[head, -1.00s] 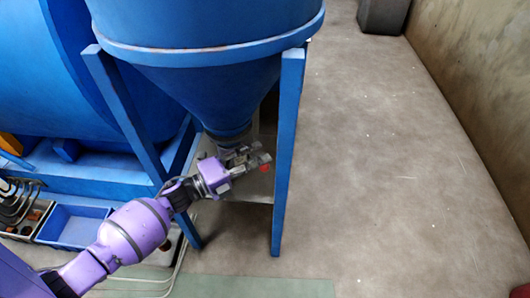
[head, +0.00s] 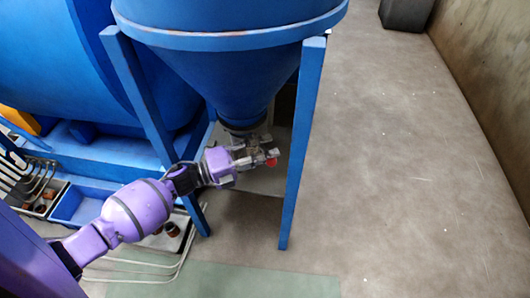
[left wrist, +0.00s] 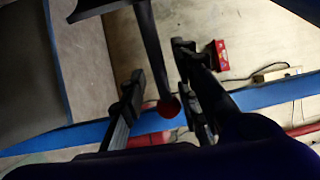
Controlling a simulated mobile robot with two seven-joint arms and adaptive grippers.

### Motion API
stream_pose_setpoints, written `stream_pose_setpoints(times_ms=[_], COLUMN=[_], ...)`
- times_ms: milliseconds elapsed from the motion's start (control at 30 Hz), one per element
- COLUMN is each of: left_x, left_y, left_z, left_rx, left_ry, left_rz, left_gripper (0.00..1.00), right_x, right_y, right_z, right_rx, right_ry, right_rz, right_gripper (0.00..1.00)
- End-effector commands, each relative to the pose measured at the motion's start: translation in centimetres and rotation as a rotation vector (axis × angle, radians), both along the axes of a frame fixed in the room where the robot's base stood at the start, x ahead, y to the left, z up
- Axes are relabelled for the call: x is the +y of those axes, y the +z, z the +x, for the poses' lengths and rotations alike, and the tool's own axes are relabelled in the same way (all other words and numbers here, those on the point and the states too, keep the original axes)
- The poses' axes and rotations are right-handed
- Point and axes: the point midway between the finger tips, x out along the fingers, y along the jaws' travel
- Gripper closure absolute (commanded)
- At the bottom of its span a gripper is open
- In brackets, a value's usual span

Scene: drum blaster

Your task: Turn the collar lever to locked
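The collar lever is a dark rod (left wrist: 152,50) ending in a round red knob (left wrist: 168,106) in the left wrist view. In the head view the red knob (head: 271,162) shows just below the outlet collar (head: 243,128) of the blue hopper. My left gripper (head: 258,154) is at the lever under the hopper. In the left wrist view the left gripper (left wrist: 160,78) is open, with the lever between its two fingers. The knob is nearer the right-hand finger, with a clear gap to the left-hand one. Whether that nearer finger touches the lever cannot be told. My right gripper is not in view.
Blue hopper legs (head: 301,150) stand on both sides of my left gripper. A big blue drum (head: 60,60) fills the upper left. A blue bin (head: 72,203) and bent pipes lie at lower left. The floor (head: 400,180) to the right is open.

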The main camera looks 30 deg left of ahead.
Motion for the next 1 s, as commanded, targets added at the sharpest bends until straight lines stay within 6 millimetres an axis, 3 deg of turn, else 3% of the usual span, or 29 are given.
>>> stream_pose_setpoints(times_ms=[167, 600, 933, 1000], left_x=[0.4, 4.8, 5.2, 5.2], left_y=[0.0, -0.5, -0.4, -0.5], left_z=[-0.4, -4.9, -5.4, -5.4], left_rx=[0.000, 0.002, -0.001, 0.001], left_ry=[0.000, 0.000, 0.000, 0.001], left_rz=[-0.001, 0.001, 0.000, -0.001], left_gripper=[0.71, 0.71, 0.71, 0.77], right_x=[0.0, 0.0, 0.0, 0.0], right_y=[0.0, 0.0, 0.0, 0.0], right_z=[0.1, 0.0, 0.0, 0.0], right_rx=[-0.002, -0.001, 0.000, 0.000], right_ry=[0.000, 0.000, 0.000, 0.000], right_rz=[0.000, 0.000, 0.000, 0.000], right_gripper=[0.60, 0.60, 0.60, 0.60])
